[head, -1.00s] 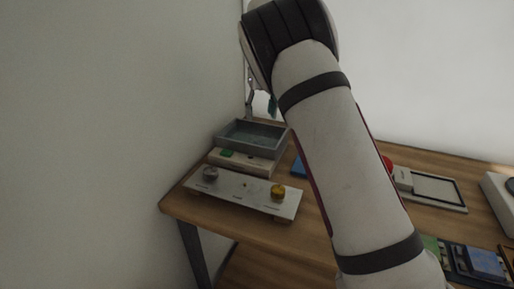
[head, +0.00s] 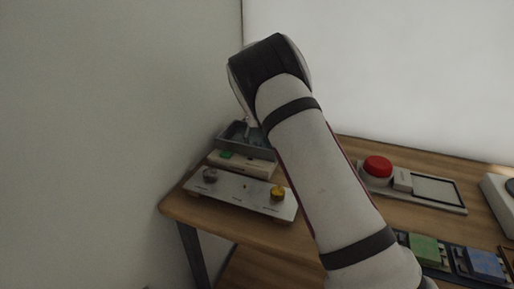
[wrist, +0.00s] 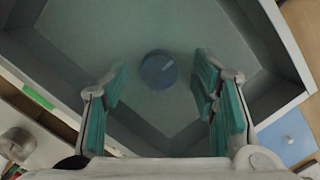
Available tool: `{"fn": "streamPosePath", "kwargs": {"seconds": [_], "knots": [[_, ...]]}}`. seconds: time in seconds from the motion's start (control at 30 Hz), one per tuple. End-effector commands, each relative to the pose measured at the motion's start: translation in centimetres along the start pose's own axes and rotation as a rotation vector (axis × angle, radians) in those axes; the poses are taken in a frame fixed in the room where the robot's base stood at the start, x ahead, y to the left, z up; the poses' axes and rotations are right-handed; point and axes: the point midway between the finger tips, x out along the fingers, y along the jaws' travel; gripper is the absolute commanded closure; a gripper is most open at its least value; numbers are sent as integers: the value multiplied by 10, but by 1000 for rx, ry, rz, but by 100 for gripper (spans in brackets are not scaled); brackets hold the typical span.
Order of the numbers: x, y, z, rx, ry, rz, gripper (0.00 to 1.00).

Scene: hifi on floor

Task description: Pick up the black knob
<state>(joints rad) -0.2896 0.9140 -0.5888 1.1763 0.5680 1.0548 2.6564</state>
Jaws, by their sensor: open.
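A round knob (wrist: 158,69) with a pale pointer mark lies on the floor of the grey tray (wrist: 285,35) in the wrist view. It looks dark blue-grey rather than clearly black. My gripper (wrist: 160,80) is open over the tray, its teal finger pads apart on the left and right. The knob appears between the fingertips and nothing is held; the height gap is hard to judge. In the head view the tray (head: 228,134) stands at the table's back left, partly hidden by my arm, and the knob cannot be seen.
In front of the tray, a white panel (head: 240,190) carries a grey knob (head: 210,174) and a yellow knob (head: 278,193). A red button (head: 377,167) and green (head: 426,249) and blue (head: 485,264) blocks are to the right. The wall is close on the left.

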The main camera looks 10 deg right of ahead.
Motion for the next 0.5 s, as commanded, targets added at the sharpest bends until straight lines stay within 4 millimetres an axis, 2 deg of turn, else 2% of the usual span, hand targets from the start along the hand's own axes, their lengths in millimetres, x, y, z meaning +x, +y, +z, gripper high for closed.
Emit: {"fn": "streamPosePath", "kwargs": {"seconds": [0.23,0.27,0.43,0.5], "knots": [[4,0,0,0,-1,1,47],[4,0,0,0,-1,1,52],[4,0,0,0,-1,1,90],[4,0,0,0,-1,1,90]]}}
